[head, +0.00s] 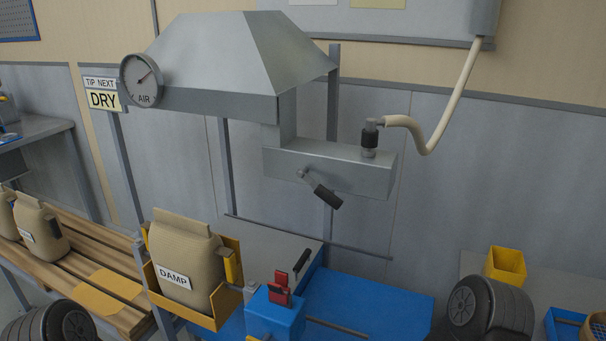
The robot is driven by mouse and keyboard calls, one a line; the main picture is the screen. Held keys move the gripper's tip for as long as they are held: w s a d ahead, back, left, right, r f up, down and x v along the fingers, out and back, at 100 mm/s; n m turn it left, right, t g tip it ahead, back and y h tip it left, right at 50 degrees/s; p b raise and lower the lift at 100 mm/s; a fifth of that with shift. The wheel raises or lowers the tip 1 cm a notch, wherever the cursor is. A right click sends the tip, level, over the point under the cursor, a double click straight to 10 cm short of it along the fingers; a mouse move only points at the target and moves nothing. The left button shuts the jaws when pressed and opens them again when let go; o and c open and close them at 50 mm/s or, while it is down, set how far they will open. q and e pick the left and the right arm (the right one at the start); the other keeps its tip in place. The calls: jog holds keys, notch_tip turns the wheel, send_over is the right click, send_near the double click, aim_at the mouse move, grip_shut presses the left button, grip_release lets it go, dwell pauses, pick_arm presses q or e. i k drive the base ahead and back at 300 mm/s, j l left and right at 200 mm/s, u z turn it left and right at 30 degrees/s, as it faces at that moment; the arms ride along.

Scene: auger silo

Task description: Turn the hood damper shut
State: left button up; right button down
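The grey metal hood (225,60) hangs in the upper middle of the head view. A grey box-shaped duct (345,172) sticks out below its right side. The damper handle (327,196) is on the front of this duct: a short metal lever with a black grip. It slants down and to the right from its pivot, between level and straight down. Nothing touches it. A round AIR gauge (142,80) is on the hood's left corner, its needle pointing up and right.
A hose (436,140) runs from a black coupling (370,137) on the duct up to a wall cabinet. Below stand a sack marked DAMP (184,255) in a yellow holder and a blue block with red-topped parts (275,312). A yellow bin (505,265) is at right. Space before the handle looks clear.

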aim_at(333, 201)
jog(key=j+z, duration=0.4)
jog(key=j, duration=0.3)
jog(key=k+j+z, duration=0.1)
jog(key=j+z, duration=0.35)
jog(key=j, duration=0.25)
